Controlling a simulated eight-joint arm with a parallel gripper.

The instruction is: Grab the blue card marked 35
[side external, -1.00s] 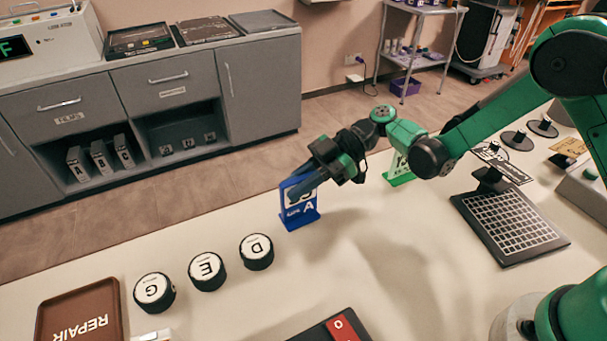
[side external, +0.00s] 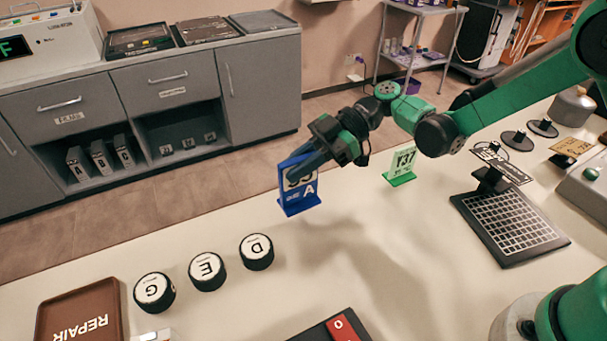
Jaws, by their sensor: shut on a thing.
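The blue card (side external: 309,191) stands upright on its blue foot near the far edge of the table, in the middle of the side view. A white "A" shows on its lower part; the number above it is partly hidden by my fingers. My gripper (side external: 297,175) reaches in from the right and is shut on the upper part of the card. The card's foot appears raised a little above the tabletop.
A green-footed card marked Y37 (side external: 401,166) stands to the right. Black round pieces marked D (side external: 257,251), E (side external: 207,270) and G (side external: 154,291) sit at front left, beside a brown REPAIR tray (side external: 112,316).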

